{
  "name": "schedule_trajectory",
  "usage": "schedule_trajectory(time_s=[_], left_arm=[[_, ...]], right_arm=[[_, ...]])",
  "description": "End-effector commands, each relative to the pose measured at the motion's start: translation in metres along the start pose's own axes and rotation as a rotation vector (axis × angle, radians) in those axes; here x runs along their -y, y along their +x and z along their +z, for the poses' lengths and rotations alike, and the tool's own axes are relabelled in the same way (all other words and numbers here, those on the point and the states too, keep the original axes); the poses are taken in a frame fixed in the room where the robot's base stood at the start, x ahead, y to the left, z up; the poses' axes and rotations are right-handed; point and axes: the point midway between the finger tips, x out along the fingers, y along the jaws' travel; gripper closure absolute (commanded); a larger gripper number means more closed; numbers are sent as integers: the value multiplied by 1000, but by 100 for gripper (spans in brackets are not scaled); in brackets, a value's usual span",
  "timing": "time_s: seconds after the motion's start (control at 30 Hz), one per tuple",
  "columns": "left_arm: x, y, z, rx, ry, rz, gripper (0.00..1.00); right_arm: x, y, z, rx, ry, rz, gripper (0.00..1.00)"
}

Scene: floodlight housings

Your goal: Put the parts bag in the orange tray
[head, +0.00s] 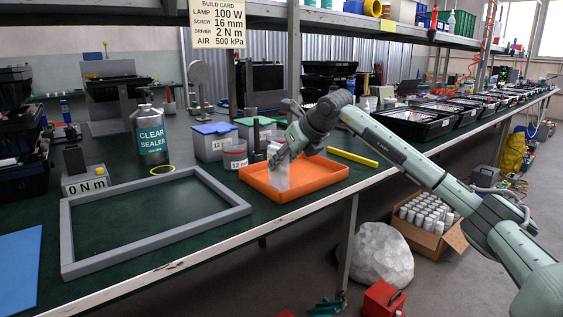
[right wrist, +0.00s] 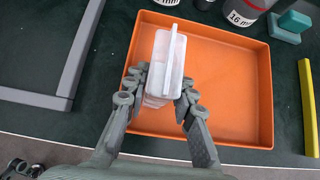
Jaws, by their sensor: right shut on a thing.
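The parts bag is a translucent whitish packet (head: 280,177), upright in the head view. It also shows in the right wrist view (right wrist: 166,62). My right gripper (head: 284,158) is shut on the bag, with a finger on each side of it in the right wrist view (right wrist: 161,88). The bag is over the left part of the orange tray (head: 322,177), inside its rim as seen from above. I cannot tell whether its bottom touches the tray floor. The rest of the tray (right wrist: 236,100) looks empty. My left gripper is not in view.
A grey frame (head: 150,243) lies left of the tray. A yellow bar (head: 352,158) lies to the right. The bench's front edge is close to the tray.

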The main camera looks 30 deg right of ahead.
Motion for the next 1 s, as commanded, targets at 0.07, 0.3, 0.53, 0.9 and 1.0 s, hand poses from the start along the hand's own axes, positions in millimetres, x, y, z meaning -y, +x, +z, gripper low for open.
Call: schedule_trajectory(time_s=[0.07,0.3,0.53,0.9,1.0], left_arm=[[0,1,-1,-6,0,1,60],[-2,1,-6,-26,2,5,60],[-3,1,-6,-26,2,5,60],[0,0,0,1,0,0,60],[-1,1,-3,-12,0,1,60]], right_arm=[[0,0,0,0,0,0,100],[0,2,-2,-1,0,0,68],[0,2,-2,-1,0,0,54],[1,-14,0,1,-1,-2,54],[1,-35,0,1,-3,-4,54]])
